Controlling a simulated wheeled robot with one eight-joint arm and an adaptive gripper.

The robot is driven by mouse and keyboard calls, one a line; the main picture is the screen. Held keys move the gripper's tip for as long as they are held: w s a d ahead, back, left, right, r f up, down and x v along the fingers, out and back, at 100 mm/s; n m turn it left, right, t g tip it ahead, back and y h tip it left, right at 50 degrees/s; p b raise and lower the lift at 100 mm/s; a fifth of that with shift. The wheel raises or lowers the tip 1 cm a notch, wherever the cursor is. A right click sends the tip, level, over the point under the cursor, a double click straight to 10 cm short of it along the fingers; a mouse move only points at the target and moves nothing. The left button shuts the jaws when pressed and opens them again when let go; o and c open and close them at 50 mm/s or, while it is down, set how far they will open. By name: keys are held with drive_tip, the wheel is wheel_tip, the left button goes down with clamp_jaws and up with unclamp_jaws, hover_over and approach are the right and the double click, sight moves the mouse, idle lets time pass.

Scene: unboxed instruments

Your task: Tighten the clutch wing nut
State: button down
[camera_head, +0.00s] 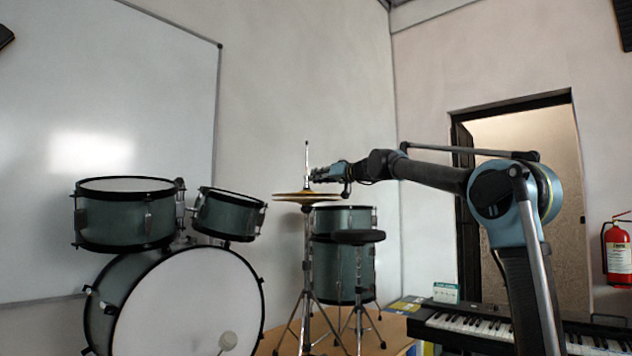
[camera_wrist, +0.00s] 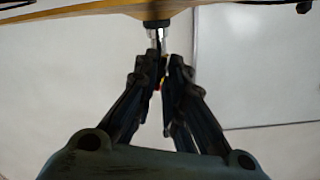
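The hi-hat cymbals (camera_head: 290,197) sit level on their stand, with the thin rod (camera_head: 307,155) rising above them. My gripper (camera_head: 314,174) reaches in from the right, at the rod just above the cymbals. In the wrist view the cymbal (camera_wrist: 95,10) crosses the top edge. The metal clutch (camera_wrist: 157,33) runs from it down to the fingertips of my gripper (camera_wrist: 163,70). The fingers are drawn together there, with a small yellow and red bit between them. The wing nut is mostly hidden by the fingertips, which look closed on it.
A tom (camera_head: 125,228), a smaller tom (camera_head: 228,215) and a bass drum (camera_head: 185,305) stand left of the hi-hat. A floor drum (camera_head: 340,265) and a dark round stool seat (camera_head: 358,237) are just behind or beside it. A keyboard (camera_head: 470,325) is at lower right.

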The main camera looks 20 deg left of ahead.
idle(0.4)
drive_tip(key=m, duration=0.5)
idle(0.4)
drive_tip(key=shift+m, duration=0.9)
drive_tip(key=m, duration=0.3)
drive_tip(key=m, duration=0.3)
drive_tip(key=c, duration=1.6)
unclamp_jaws()
drive_tip(key=shift+c, duration=0.2)
